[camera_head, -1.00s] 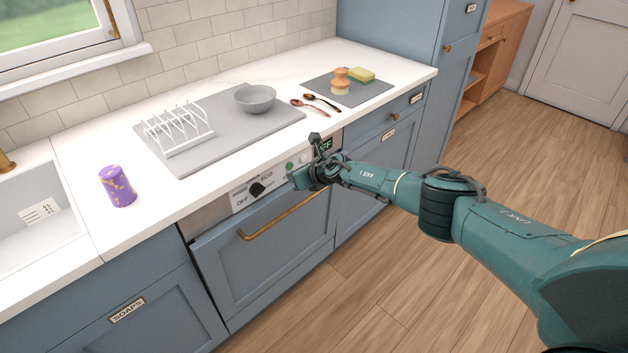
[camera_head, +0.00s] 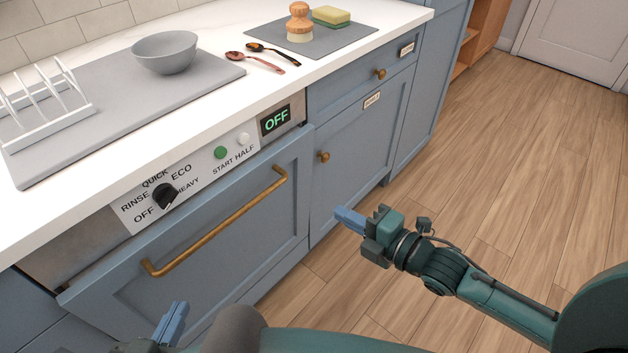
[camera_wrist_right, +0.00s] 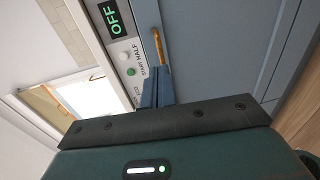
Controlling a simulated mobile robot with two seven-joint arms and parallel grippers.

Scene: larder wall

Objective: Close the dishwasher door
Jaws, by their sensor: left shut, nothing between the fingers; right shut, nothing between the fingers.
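The blue dishwasher door (camera_head: 215,235) has a long brass handle (camera_head: 215,225) and sits below the control panel (camera_head: 185,180). Its top edge seems to stand slightly out from the panel, so it looks nearly upright. My right gripper (camera_head: 350,219) is shut and empty, in front of the cabinet right of the door, apart from it. In the right wrist view its blue fingers (camera_wrist_right: 155,88) are together, with the handle (camera_wrist_right: 158,45) beyond them. My left gripper (camera_head: 172,322) is shut and empty at the bottom edge, in front of the door's lower part; its arm hides some of the door.
The panel's display (camera_head: 275,120) reads OFF. The wooden floor (camera_head: 480,150) to the right is clear.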

